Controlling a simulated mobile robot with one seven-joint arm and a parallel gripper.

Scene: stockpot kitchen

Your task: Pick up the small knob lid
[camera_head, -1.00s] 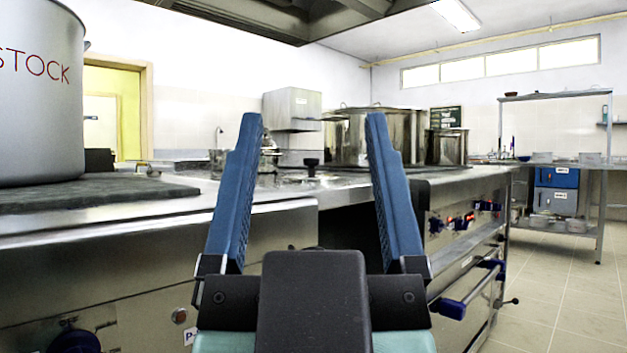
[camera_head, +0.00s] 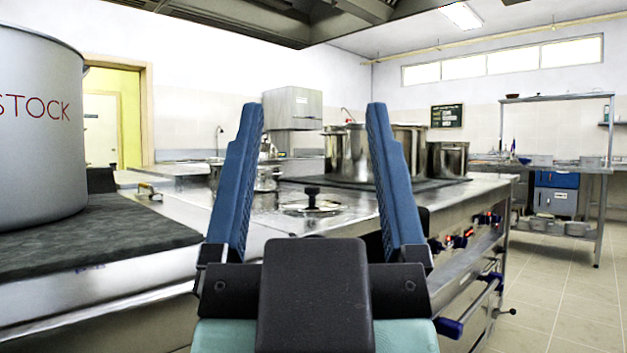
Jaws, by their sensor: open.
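The small knob lid (camera_head: 311,207) lies on the steel counter ahead of me, a low shiny disc with a dark upright knob (camera_head: 312,193) on top. It shows in the gap between my fingers, farther off than the fingertips. My gripper (camera_head: 314,112) is open and empty, its two blue fingers pointing forward and up. The lid looks apart from both fingers. How far beyond them it lies is hard to tell.
A large grey pot marked STOCK (camera_head: 38,130) stands on a dark mat (camera_head: 95,240) at the left. Several steel pots (camera_head: 357,152) stand on the cooktop behind the lid. Control knobs and a rail (camera_head: 470,310) stick out of the counter front at the right.

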